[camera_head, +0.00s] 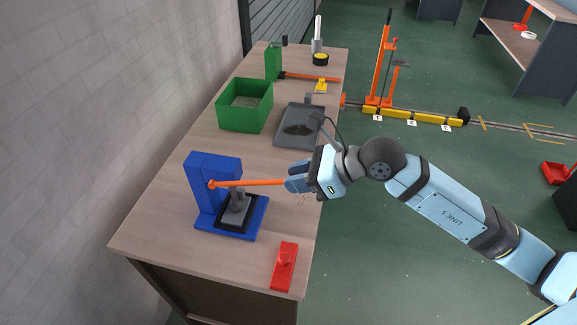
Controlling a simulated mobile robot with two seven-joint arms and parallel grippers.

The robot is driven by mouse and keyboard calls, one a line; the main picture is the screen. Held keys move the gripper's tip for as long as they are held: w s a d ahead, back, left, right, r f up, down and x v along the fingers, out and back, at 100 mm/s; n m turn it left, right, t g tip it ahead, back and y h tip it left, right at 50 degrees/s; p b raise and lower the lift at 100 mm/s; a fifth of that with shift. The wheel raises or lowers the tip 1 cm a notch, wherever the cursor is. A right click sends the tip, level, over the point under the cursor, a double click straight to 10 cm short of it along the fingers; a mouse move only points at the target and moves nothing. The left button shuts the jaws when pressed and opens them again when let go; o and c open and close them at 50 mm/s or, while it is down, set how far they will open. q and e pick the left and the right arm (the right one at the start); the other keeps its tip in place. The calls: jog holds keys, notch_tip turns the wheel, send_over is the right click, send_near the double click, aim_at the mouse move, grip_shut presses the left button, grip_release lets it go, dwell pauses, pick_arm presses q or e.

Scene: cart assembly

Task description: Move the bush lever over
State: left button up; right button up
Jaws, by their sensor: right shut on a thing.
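The blue bush press (216,178) stands on the wooden table, with a grey and black block (237,210) on its base. The orange bush lever (250,183) is joined to the press's upright and reaches out to the right, nearly level. My right gripper (294,185) is shut on the lever's outer end, which its fingers hide. My left gripper is not in view.
A red part (284,268) lies near the table's front right. Behind my gripper are a dark grey tray (287,138) and a green bin (242,118). A green stand (273,61), an orange-handled tool (312,77) and a yellow part (320,87) are farther back. The table's front left is clear.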

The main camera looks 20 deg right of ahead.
jog(key=shift+w+a+r+p, duration=0.2)
jog(key=shift+r+p, duration=0.15)
jog(key=shift+r, duration=0.25)
jog(key=shift+w+a+r+p, duration=0.1)
jog(key=shift+a+r+p, duration=0.1)
jog(key=shift+r+p, duration=0.3)
jog(key=shift+w+a+r+p, duration=0.1)
jog(key=shift+a+r+p, duration=0.1)
jog(key=shift+r, duration=0.5)
jog(key=shift+w+a+r+p, duration=0.15)
jog(key=shift+r+p, duration=0.25)
jog(key=shift+r, duration=0.1)
jog(key=shift+w+a+r+p, duration=0.35)
jog(key=shift+a+r+p, duration=0.25)
jog(key=shift+r, duration=0.2)
jog(key=shift+w+a+r+p, duration=0.35)
jog(key=shift+a+r+p, duration=0.1)
jog(key=shift+r+p, duration=0.3)
jog(key=shift+w+a+r, duration=0.15)
jog(key=shift+a+r, duration=0.05)
jog(key=shift+r, duration=0.05)
